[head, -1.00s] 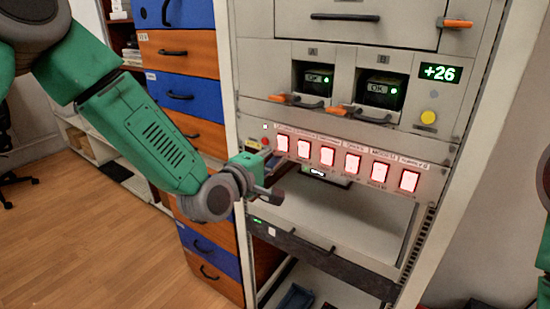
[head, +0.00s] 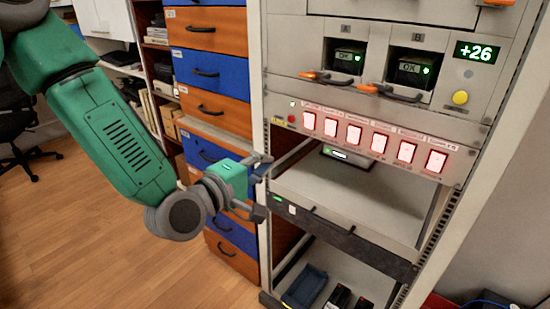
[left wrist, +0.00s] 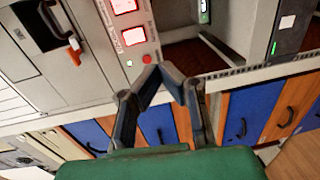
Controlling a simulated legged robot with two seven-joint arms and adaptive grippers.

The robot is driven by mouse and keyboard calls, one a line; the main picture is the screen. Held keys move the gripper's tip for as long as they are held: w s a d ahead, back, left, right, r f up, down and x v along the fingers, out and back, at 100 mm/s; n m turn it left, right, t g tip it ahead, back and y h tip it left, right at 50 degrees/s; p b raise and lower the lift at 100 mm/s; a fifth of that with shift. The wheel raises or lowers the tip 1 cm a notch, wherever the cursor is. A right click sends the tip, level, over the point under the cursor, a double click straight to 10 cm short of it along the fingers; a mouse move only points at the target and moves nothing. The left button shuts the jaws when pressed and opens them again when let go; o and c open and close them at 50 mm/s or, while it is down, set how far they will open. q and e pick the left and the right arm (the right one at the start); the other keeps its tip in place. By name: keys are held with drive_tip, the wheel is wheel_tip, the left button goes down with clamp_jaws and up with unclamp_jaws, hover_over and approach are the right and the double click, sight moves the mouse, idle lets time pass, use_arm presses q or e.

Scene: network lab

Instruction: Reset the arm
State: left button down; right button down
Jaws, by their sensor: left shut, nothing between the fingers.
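My left arm (head: 120,140) is green and reaches in from the left in the head view. Its gripper (head: 263,183) is beside the rack's left edge, below the left end of the lit button row, with nothing held. In the left wrist view the gripper's fingers (left wrist: 160,72) come together at the tips, with nothing between them. The button panel (head: 280,112) carries several lit red-white buttons. My right gripper is not in view.
The rack (head: 258,70) has orange-handled modules above, a dark-fronted shelf (head: 340,234) and a blue tray (head: 305,287) below. Blue and orange drawers (head: 207,70) stand behind my gripper. Wooden floor (head: 110,240) is open at lower left. A chair (head: 20,110) is far left.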

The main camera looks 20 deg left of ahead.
use_arm(q)
drive_tip(key=s+a+f+m+g+y, duration=0.1)
drive_tip(key=s+f+m+g, duration=0.25)
drive_tip(key=s+f, duration=0.45)
drive_tip(key=s+a+f+m+g+y, duration=0.1)
drive_tip(key=s+f+m+g, duration=0.25)
drive_tip(key=f, duration=0.85)
drive_tip(key=s+a+f+m+g+y, duration=0.1)
drive_tip(key=s+a+f+m+g, duration=0.1)
drive_tip(key=s+f, duration=0.2)
drive_tip(key=s+a+f+m+g+y, duration=0.1)
drive_tip(key=s+a+f+m+g, duration=0.2)
drive_tip(key=s, duration=0.6)
drive_tip(key=s+a+f+m+g+y, duration=0.2)
drive_tip(key=s+a+f+g, duration=0.1)
drive_tip(key=s+f, duration=0.2)
drive_tip(key=s, duration=0.2)
drive_tip(key=shift+s, duration=0.35)
drive_tip(key=shift+a, duration=0.2)
drive_tip(key=shift+w, duration=0.15)
